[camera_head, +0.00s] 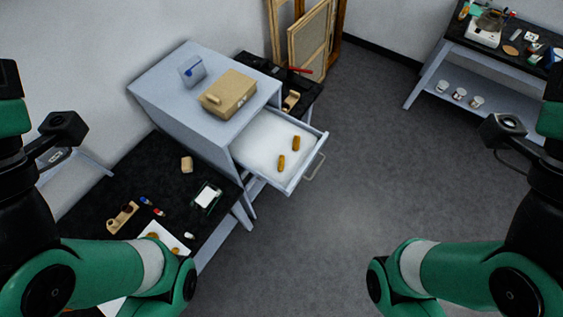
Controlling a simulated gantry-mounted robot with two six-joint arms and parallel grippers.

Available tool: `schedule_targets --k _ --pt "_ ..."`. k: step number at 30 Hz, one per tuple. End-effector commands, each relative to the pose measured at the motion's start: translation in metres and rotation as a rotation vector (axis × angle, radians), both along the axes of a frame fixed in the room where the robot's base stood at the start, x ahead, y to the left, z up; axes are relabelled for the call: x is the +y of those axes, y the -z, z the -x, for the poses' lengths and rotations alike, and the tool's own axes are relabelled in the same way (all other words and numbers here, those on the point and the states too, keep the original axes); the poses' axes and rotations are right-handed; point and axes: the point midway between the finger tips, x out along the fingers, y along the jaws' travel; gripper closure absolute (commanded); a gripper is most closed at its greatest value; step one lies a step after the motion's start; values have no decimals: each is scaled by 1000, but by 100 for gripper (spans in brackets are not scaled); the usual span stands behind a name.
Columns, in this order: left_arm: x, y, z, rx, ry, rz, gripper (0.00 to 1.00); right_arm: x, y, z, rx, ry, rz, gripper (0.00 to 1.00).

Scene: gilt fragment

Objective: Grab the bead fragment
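Two small gold-brown fragments lie apart in the open, white-lined drawer (262,159) of the grey cabinet. One fragment (296,143) is farther back to the right, and the other fragment (281,162) is nearer the front. Either may be the bead fragment; I cannot tell which. Small orange-brown pieces (175,250) also lie on a white sheet on the black table at lower left. My green and black arms come in from both sides, away from the drawer. Neither gripper's fingers can be seen.
A tan box (229,94) and a small blue-grey box (192,70) stand on the cabinet (160,88). Small tools and blocks lie on the black table (100,190). Wooden frames (308,45) lean at the back. A second table (510,55) stands at upper right. The central floor is clear.

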Motion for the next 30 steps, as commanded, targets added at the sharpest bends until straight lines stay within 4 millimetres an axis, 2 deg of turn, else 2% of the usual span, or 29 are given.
schedule_targets --k 10,21,30 --pt "0 0 0 0 0 0 55 0 0 0 0 0 0 98" --pt "0 0 0 0 0 0 55 0 0 0 0 0 0 32" --pt "0 0 0 0 0 0 55 0 0 0 0 5 5 31"
